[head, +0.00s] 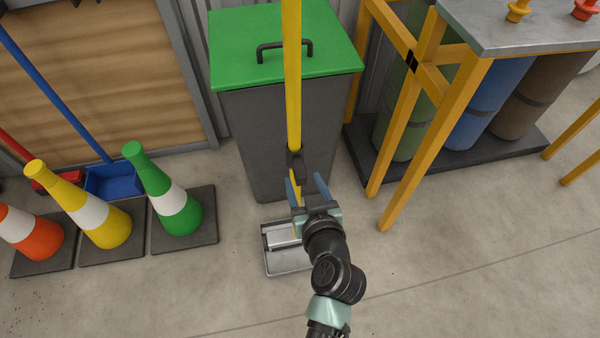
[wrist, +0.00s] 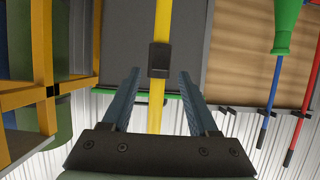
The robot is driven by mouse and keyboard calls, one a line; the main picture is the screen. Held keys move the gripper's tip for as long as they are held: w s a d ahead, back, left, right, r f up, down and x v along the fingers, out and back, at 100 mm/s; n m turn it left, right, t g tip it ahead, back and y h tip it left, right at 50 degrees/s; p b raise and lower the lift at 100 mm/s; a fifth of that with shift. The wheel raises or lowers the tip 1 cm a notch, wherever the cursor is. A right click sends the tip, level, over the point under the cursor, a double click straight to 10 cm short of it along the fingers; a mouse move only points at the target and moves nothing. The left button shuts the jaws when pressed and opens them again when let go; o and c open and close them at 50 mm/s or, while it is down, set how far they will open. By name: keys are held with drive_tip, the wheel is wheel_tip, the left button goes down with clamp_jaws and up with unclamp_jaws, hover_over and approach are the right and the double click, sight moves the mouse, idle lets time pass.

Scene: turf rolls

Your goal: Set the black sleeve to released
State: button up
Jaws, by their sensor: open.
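A black sleeve (head: 296,163) sits around a yellow pole (head: 292,80) that rises in front of a grey bin. The sleeve also shows in the wrist view (wrist: 160,60), just beyond my fingertips. My gripper (head: 305,185) is open and empty, just below the sleeve in the head view. In the wrist view its two blue fingers (wrist: 159,73) stand on either side of the pole, apart from it. A second, smaller black piece (head: 411,62) sits on the yellow frame at right. Whether the sleeve is locked or released I cannot tell.
The grey bin (head: 275,135) with its green lid (head: 240,40) stands behind the pole. A metal pan (head: 288,262) lies at its foot. Several cones (head: 178,212) stand at left. A yellow frame (head: 430,130) and rolls (head: 490,100) stand at right. The front right floor is clear.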

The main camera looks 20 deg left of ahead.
sight(301, 173)
drive_tip(key=b+x, duration=0.1)
drive_tip(key=x, duration=0.4)
clamp_jaws()
idle(1.4)
